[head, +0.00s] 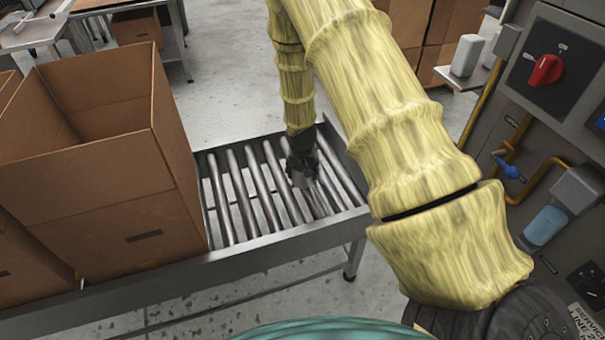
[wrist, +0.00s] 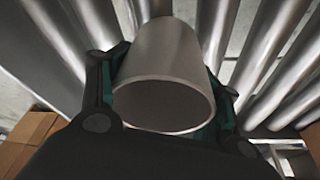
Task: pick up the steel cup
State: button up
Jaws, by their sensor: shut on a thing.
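The steel cup (wrist: 165,65) is a plain grey cylinder with its round rim facing the camera in the wrist view. My gripper (wrist: 162,95) has a dark finger on each side of the cup, with green pads against its wall, and is shut on it. In the head view my gripper (head: 302,165) is low over the roller conveyor, and the cup (head: 299,179) shows only as a small grey patch between the fingers. I cannot tell whether the cup's base touches the rollers.
The roller conveyor (head: 235,200) runs beneath my gripper. A large open cardboard box (head: 120,220) stands on it to the left. A control panel with a red knob (head: 546,70) is at the right. Stacked cartons (head: 412,30) stand behind. Bare rollers lie around the cup.

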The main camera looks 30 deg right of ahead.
jog(key=shift+v, duration=1.1)
jog(key=s+a, duration=0.2)
jog(key=s, duration=0.2)
jog(key=s+a+r, duration=0.1)
jog(key=s+a, duration=0.2)
jog(key=s, duration=0.2)
jog(key=s+a, duration=0.2)
jog(key=s, duration=0.2)
jog(key=shift+s+a+r, duration=0.15)
jog(key=shift+s+a, duration=0.05)
jog(key=shift+a, duration=0.15)
jog(key=shift+w, duration=0.1)
jog(key=w+a+r+n, duration=0.2)
jog(key=a+r, duration=0.3)
jog(key=w+a+r+n+y+p, duration=0.1)
jog(key=w+a+r+n, duration=0.1)
jog(key=a+r, duration=0.3)
jog(key=w+a+r+n+y+p, duration=0.1)
jog(key=w+a+r+n, duration=0.1)
jog(key=a+r, duration=0.3)
jog(key=shift+w+a+n+t, duration=0.15)
jog(key=shift+a+n, duration=0.15)
jog(key=shift+a, duration=0.35)
jog(key=shift+w+a+n+t, duration=0.15)
jog(key=shift+a+n, duration=0.15)
jog(key=shift+a, duration=0.3)
jog(key=p, duration=0.3)
jog(key=shift+s+f+p, duration=0.1)
jog(key=shift+s+p, duration=0.25)
